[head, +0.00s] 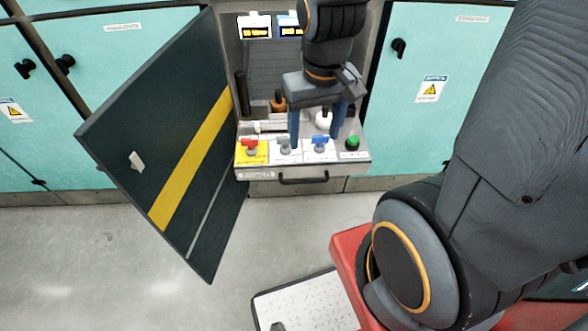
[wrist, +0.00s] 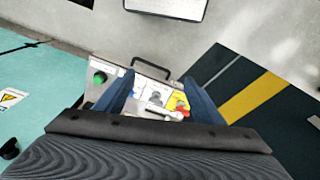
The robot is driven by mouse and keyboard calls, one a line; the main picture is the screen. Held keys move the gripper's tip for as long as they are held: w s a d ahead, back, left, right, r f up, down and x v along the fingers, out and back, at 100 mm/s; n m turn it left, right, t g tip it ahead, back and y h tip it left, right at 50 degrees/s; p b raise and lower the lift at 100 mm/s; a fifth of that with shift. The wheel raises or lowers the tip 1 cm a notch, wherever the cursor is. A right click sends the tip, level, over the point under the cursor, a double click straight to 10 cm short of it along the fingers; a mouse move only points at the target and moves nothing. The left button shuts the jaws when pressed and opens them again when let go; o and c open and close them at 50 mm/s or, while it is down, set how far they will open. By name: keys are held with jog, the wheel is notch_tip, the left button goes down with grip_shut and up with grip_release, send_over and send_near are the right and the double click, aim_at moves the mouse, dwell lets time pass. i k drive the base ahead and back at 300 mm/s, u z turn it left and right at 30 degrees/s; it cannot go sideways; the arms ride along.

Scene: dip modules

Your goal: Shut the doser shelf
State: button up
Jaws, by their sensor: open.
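The doser shelf (head: 350,168) is a grey pulled-out shelf that sticks out of the open cabinet. Its front carries a dark bar handle (head: 303,181), which also shows in the wrist view (wrist: 151,67). On its top are a red valve (head: 250,146), a grey valve (head: 283,146), a blue valve (head: 320,144) and a green button (head: 352,143). My gripper (head: 315,132) is open, its two blue fingers pointing down over the shelf top, behind the handle. In the wrist view the fingers (wrist: 157,82) are spread with the shelf between and below them. I cannot tell whether they touch it.
A dark door with a yellow stripe (head: 190,165) stands open left of the shelf. Teal cabinets (head: 440,55) flank the bay. Two small displays (head: 254,27) sit above, inside. A metal-topped platform (head: 305,303) is on the floor in front. Floor before the shelf is clear.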

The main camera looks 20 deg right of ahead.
aim_at(268, 160)
jog(key=k, duration=1.2)
jog(key=z, duration=0.45)
jog(key=i, duration=0.7)
